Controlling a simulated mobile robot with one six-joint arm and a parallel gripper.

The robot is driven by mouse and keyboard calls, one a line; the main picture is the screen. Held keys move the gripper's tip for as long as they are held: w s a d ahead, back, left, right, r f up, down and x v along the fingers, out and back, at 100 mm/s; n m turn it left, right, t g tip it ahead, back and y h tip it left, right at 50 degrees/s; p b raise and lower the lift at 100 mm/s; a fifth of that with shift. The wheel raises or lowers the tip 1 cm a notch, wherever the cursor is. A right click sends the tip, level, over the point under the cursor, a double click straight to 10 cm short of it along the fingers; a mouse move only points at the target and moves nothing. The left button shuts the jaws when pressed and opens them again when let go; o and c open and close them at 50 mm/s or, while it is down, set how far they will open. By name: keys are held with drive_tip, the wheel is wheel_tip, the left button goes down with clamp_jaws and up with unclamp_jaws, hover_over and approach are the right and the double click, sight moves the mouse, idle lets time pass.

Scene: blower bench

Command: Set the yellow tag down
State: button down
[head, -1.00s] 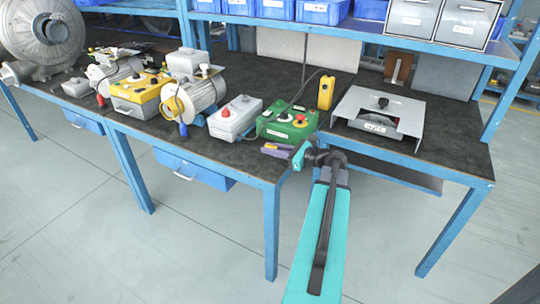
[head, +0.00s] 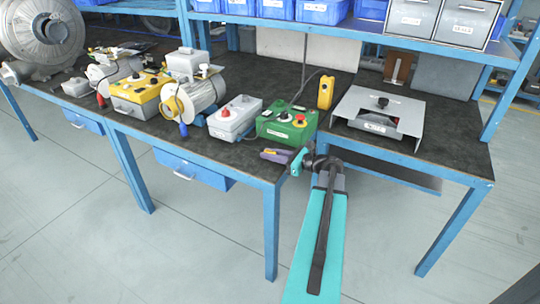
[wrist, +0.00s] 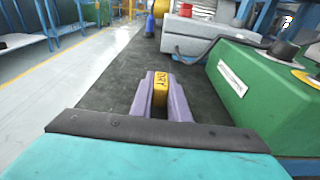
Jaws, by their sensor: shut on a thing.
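The yellow tag (wrist: 160,90) has dark lettering and sits between the purple fingers of my gripper (wrist: 162,96) in the wrist view. My gripper is shut on it. In the head view my gripper (head: 276,155) is over the front edge of the dark bench top, just in front of the green control box (head: 287,124). Only a small yellow patch of the tag shows there. The green box is close on the right in the wrist view (wrist: 252,85). I cannot tell whether the tag touches the bench top.
A grey box with a red button (head: 235,118) stands left of the green box, with a motor (head: 203,98) beyond. A yellow pendant (head: 326,92) stands behind. A grey metal cover (head: 382,112) is at right. Bare dark mat (head: 225,151) lies left of my gripper.

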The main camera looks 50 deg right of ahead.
drive_tip(key=shift+f, duration=0.15)
drive_tip(key=c, duration=1.7)
unclamp_jaws()
drive_tip(key=shift+s, duration=0.15)
drive_tip(key=v, duration=1.1)
drive_tip(key=shift+s+d, duration=0.1)
drive_tip(key=shift+s, duration=0.3)
